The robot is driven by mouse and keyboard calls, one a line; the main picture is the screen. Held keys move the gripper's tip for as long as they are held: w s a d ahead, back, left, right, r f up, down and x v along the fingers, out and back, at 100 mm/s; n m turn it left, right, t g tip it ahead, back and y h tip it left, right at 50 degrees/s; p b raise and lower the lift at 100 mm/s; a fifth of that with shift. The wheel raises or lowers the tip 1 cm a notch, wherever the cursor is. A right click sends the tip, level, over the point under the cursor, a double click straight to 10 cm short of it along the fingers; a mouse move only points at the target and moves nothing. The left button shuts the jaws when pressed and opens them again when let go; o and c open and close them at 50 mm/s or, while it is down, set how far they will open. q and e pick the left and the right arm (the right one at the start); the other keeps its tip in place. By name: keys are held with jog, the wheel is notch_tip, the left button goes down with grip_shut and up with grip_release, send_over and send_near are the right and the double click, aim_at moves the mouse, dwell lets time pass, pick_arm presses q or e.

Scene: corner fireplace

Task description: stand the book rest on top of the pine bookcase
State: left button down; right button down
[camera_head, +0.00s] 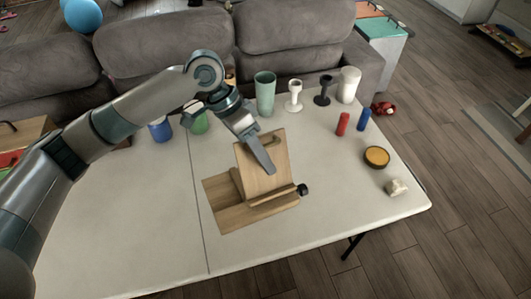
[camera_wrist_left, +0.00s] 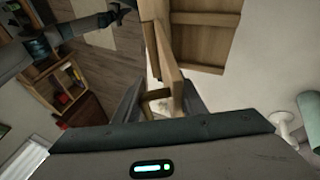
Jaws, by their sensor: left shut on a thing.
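The book rest (camera_head: 262,165) is light wood, with a tilted back panel, a front ledge and a flat base with a dark knob at one end. It stands on the folding table (camera_head: 120,225). My left gripper (camera_head: 268,162) is shut on the upper part of its back panel; the wrist view shows the panel (camera_wrist_left: 168,68) between the fingers. A wooden piece of furniture with shelves (camera_wrist_left: 45,85) shows in the wrist view; it may be the pine bookcase. A dark gripper (camera_wrist_left: 122,12), seemingly my right one, shows at the top there, too small to read.
At the table's back stand a green vase (camera_head: 265,93), candle holders (camera_head: 295,96) and a white cylinder (camera_head: 348,85). Red (camera_head: 342,124) and blue (camera_head: 364,119) cylinders and a round yellow-topped thing (camera_head: 376,157) are at the right. A grey sofa (camera_head: 170,50) is behind. The table's left front is clear.

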pick_arm(q)
jog(key=shift+w+a+f+n+t, duration=0.1)
jog(key=shift+a+f+n+t, duration=0.2)
jog(key=shift+a+f+n, duration=0.15)
jog(key=a+f+n+t, duration=0.2)
jog(key=a+n, duration=0.3)
jog(key=a, duration=0.4)
jog(key=a+f+n+t, duration=0.3)
jog(key=a+f+n, duration=0.1)
jog(key=a, duration=0.5)
jog(key=shift+w+a+f+n, duration=0.25)
jog(key=shift+w+a+n, duration=0.15)
jog(key=shift+n, duration=0.25)
jog(key=shift+w+d, duration=0.1)
